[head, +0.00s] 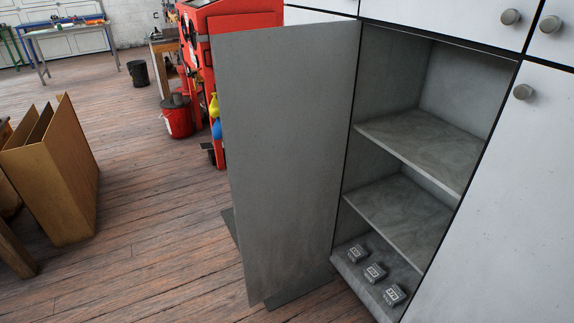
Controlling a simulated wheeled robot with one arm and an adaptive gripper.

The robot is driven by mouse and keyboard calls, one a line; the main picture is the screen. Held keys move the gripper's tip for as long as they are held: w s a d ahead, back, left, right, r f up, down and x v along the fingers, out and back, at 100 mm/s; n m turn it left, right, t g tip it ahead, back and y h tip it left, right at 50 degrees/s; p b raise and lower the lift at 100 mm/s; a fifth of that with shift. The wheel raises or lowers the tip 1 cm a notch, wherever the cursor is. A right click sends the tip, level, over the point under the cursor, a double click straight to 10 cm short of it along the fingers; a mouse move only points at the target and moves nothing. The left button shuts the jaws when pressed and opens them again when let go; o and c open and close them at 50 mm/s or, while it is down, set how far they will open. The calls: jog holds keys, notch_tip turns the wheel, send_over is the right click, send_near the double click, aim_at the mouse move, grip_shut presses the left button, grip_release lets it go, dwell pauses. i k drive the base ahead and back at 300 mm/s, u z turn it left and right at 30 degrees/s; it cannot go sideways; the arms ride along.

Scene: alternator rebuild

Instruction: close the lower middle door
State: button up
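The lower middle door (285,150) is a tall flat grey panel in the head view. It stands wide open, swung out to the left from its hinge side at the cabinet's left edge. The open cabinet (425,137) behind it shows two grey shelves and a floor. Its outer face and any knob on it are hidden from this side. My gripper is not in view.
Several small grey boxes (375,272) sit on the cabinet floor. A closed white door (500,200) with a round knob (523,92) is at right. A red machine (232,18), a red bucket (177,116) and a brown container (60,175) stand left. Wooden floor (150,210) between is clear.

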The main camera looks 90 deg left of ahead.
aim_at(285, 94)
jog(key=z, duration=1.85)
jog(key=k, duration=3)
jog(key=u, duration=3.4)
